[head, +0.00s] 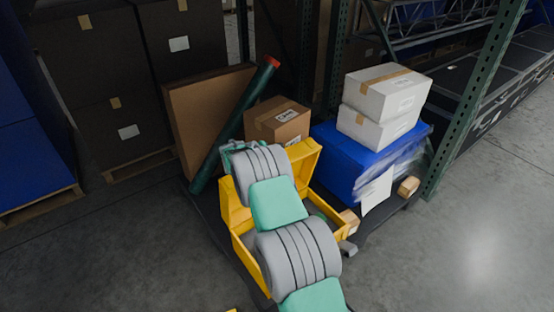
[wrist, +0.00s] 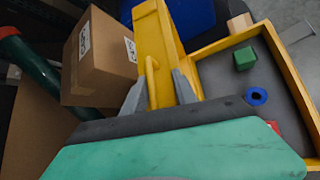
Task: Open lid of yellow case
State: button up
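The yellow case (head: 250,264) stands on a dark platform, mostly behind my arm in the head view. Its lid (head: 303,157) is raised at the far side, so the case is open. In the wrist view the case's tray (wrist: 299,62) shows a green cube (wrist: 244,58), a blue ring (wrist: 256,96) and a bit of something red. The lid (wrist: 152,38) carries a yellow handle (wrist: 152,82). My gripper (wrist: 159,76) has one finger on each side of this handle, with gaps visible, so it looks open. In the head view my arm hides the fingers.
A cardboard box (head: 277,122), a dark green tube (head: 236,123) and a large brown panel (head: 196,110) stand behind the case. A blue crate (head: 345,165) with white boxes (head: 386,92) is at right, near a green rack post (head: 480,90). Floor is clear at lower right.

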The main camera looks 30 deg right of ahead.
jog(key=v, duration=0.7)
jog(key=shift+a+r+p, duration=0.2)
jog(key=shift+a+p, duration=0.1)
jog(key=shift+p, duration=0.15)
jog(key=shift+s, duration=0.1)
